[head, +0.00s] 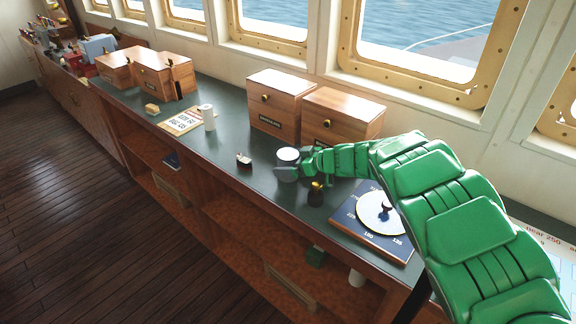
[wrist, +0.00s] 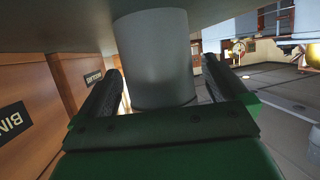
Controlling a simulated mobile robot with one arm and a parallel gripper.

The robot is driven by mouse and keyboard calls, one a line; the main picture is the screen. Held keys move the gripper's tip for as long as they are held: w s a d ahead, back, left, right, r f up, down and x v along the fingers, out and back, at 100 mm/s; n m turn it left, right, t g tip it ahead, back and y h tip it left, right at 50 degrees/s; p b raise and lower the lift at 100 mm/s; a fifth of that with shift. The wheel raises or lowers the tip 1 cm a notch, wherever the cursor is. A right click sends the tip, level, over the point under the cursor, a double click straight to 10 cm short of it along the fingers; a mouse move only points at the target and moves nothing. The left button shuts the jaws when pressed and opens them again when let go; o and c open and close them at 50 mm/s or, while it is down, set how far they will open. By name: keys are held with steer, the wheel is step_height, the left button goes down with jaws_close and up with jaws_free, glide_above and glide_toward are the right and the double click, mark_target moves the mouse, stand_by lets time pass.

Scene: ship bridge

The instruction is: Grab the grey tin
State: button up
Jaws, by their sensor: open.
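The grey tin (head: 287,166) stands upright on the dark green counter (head: 222,172), in front of the wooden boxes. In the wrist view the tin (wrist: 154,60) fills the middle, between the two dark fingers of my gripper (wrist: 160,88). The fingers are open, one on each side of it, with a small gap visible at least on the right. In the head view my gripper (head: 290,170) is at the tin, and my green arm reaches in from the right.
Two wooden boxes (head: 279,102) stand behind the tin. A small dark bottle (head: 316,194) stands close in front of my gripper. A round dial on a blue board (head: 371,238) lies to the right. A small dark object (head: 244,160) and a white cylinder (head: 208,117) are to the left.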

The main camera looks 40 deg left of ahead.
steer(key=shift+a+f, duration=0.15)
steer(key=shift+a, duration=0.15)
steer(key=shift+c, duration=0.5)
steer(key=c, duration=1.1)
step_height(320, 180, up, 3)
steer(key=shift+r, duration=0.1)
steer(key=shift+s+d+r, duration=1.5)
steer(key=shift+d+r, duration=0.15)
steer(key=shift+d, duration=0.15)
steer(key=shift+s+d+r, duration=1.55)
steer(key=shift+d+r, duration=0.05)
steer(key=shift+d, duration=0.15)
steer(key=shift+s+d+r, duration=1.5)
steer(key=shift+d+r, duration=0.15)
steer(key=shift+d, duration=0.15)
